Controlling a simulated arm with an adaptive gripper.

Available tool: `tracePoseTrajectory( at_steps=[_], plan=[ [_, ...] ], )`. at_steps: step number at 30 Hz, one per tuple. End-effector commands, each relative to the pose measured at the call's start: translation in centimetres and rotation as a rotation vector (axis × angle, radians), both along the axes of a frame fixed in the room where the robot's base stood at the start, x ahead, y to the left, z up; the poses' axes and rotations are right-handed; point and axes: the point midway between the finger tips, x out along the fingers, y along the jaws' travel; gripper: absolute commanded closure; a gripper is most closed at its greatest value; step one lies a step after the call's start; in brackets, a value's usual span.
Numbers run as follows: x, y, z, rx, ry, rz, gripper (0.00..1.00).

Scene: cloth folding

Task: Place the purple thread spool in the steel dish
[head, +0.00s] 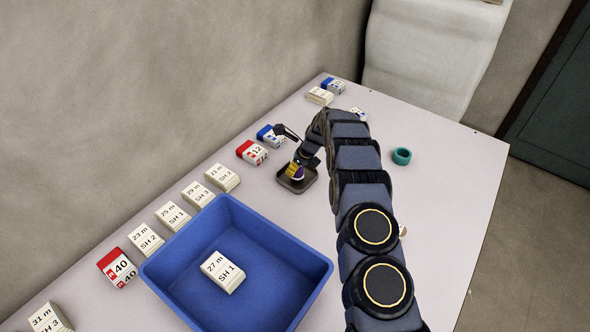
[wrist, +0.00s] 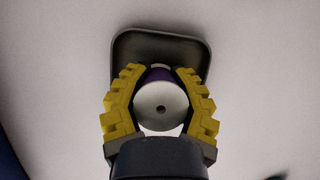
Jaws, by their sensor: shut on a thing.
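The purple thread spool (wrist: 160,104) is held between the yellow fingers of my gripper (wrist: 160,90). Its pale round end with a small centre hole faces the wrist camera, and a strip of purple thread shows behind it. The steel dish (wrist: 126,48) is a grey rounded square tray on the table, beyond the spool in the wrist view. In the head view my gripper (head: 294,170) is over the dish (head: 298,187), with the spool partly hidden there. I cannot tell whether the spool touches the dish.
A large blue bin (head: 300,262) holds a card-like bundle (head: 223,271). Labelled bundles line the table's left side, with a red-and-white box (head: 252,152) near the dish. A teal ring (head: 401,156) lies right of my arm. The table's right side is mostly clear.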

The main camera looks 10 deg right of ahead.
Motion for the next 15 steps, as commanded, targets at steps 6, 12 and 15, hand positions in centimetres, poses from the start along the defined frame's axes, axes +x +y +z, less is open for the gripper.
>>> tracePoseTrajectory(
  at_steps=[6,12,15],
  plan=[
    [0.03,0.04,-0.73,0.0,-0.002,0.001,0.93],
    [0.01,0.04,-1.02,0.0,-0.002,0.001,0.93],
    [0.04,0.02,-0.97,0.0,-0.002,0.001,0.44]
  ],
)
